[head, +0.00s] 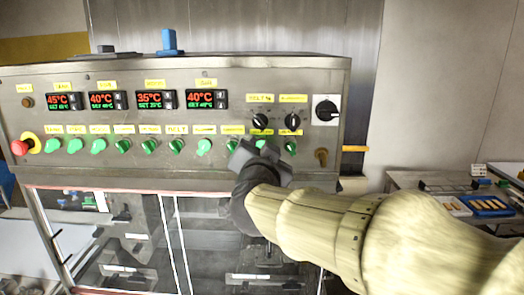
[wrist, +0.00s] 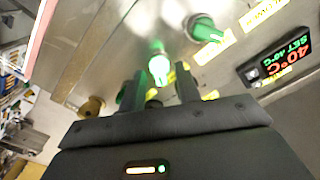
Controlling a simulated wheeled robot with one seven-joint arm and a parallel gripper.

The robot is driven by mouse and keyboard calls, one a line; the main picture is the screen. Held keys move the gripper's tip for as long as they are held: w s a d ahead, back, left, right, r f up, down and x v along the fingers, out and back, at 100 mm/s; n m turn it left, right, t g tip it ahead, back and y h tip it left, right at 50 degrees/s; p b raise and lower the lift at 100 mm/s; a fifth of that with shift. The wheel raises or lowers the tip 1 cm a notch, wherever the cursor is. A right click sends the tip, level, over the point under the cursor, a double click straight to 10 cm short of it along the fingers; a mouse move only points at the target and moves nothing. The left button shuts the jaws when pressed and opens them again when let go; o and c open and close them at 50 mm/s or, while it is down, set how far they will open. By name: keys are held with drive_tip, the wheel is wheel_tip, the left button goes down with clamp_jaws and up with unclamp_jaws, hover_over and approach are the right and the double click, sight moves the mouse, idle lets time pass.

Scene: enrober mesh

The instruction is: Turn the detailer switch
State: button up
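A long row of green rotary switches runs along the lower part of a steel control panel (head: 222,120), each under a small yellow label. The label texts are too small for me to tell which is the detailer switch. My gripper (head: 256,150) is at the row's right part, partly covering the switches there. In the wrist view my gripper (wrist: 161,85) is open, with a brightly lit green switch (wrist: 159,66) showing in the gap by its fingertips. I cannot tell whether they touch. Another green switch (wrist: 203,28) is to the right, and one (wrist: 126,93) is partly behind the left finger.
Two black knobs (head: 260,121) sit above the row, with a larger black rotary switch (head: 327,110) to their right. A brass knob (head: 321,155) is at the row's right end. A red stop button (head: 20,147) is at far left. Temperature displays (head: 156,99) line the top.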

drive_tip(key=shift+s, duration=0.1)
drive_tip(key=s+p, duration=0.8)
drive_tip(key=s, duration=0.9)
drive_tip(key=shift+a, duration=0.3)
